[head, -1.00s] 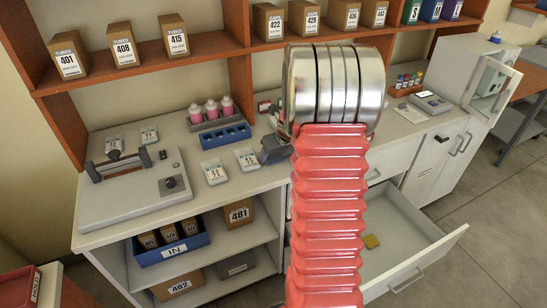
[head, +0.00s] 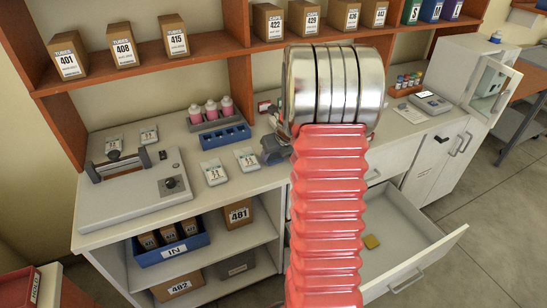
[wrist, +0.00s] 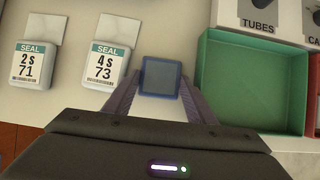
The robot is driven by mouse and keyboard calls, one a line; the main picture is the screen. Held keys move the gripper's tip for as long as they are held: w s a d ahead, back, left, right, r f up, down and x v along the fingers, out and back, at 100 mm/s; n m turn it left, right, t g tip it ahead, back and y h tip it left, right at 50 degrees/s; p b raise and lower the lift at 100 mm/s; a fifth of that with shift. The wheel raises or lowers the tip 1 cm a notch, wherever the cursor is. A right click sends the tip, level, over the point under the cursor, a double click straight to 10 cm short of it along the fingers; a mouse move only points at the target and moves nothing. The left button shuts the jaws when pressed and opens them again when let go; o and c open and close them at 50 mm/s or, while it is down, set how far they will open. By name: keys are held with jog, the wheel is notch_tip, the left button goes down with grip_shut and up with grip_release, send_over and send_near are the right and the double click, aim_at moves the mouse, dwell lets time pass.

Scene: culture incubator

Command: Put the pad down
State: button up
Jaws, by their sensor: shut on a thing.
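The pad (wrist: 160,75) is a small square with a blue rim and a grey-blue face. In the wrist view it is between the tips of my gripper (wrist: 160,90), which is shut on it. A white sealed pouch marked 73 (wrist: 110,62) lies to its left, and a green tray (wrist: 252,85) is close on its right. In the head view my gripper (head: 275,148) is a dark shape over the bench, partly hidden by my arm. I cannot tell whether the pad touches the bench top.
Another pouch, marked 71 (wrist: 37,62), lies further left. A blue rack (head: 225,136) and a grey sealing device (head: 135,190) stand on the bench (head: 200,208). An open drawer (head: 400,235) below holds a small yellow item (head: 371,242).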

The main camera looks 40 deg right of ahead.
aim_at(275, 158)
jog(key=shift+r, duration=0.1)
notch_tip(275, 158, up, 10)
dwell(0.5)
dwell(0.9)
